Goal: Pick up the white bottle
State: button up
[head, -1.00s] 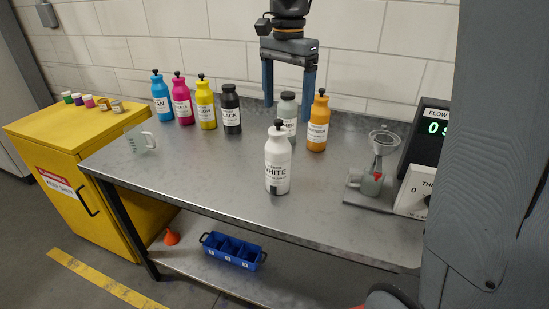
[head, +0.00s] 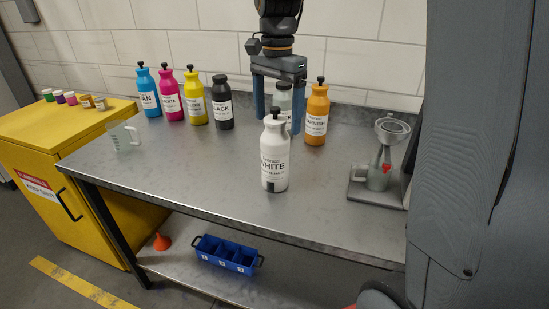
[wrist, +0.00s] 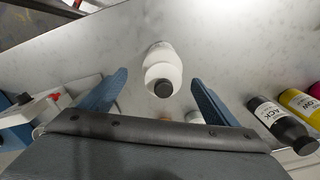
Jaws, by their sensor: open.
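The white bottle (head: 274,158) stands upright on the metal table, with a black cap and a label reading WHITE. My gripper (head: 279,125) is open and empty, pointing down above the table. In the head view its fingers are behind the bottle's top. In the wrist view the white bottle (wrist: 164,68) is ahead of the two spread blue fingers (wrist: 160,85), roughly midway between them, and no contact shows. A grey bottle (head: 285,95) is partly hidden behind my gripper.
An orange bottle (head: 316,113) stands close to the right of my gripper. Black (head: 222,105), yellow (head: 195,100), magenta (head: 169,97) and cyan (head: 148,95) bottles line the back left. A clear jug (head: 124,137) is at left, a funnel stand (head: 384,165) at right. The table's front middle is clear.

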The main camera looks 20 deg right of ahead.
aim_at(275, 132)
jog(key=shift+w+a+f+p, duration=0.15)
jog(key=shift+f+p, duration=0.3)
jog(key=shift+f, duration=0.85)
jog(key=shift+a+f+p, duration=0.1)
jog(key=shift+f+p, duration=0.35)
jog(key=shift+f, duration=0.85)
grip_shut()
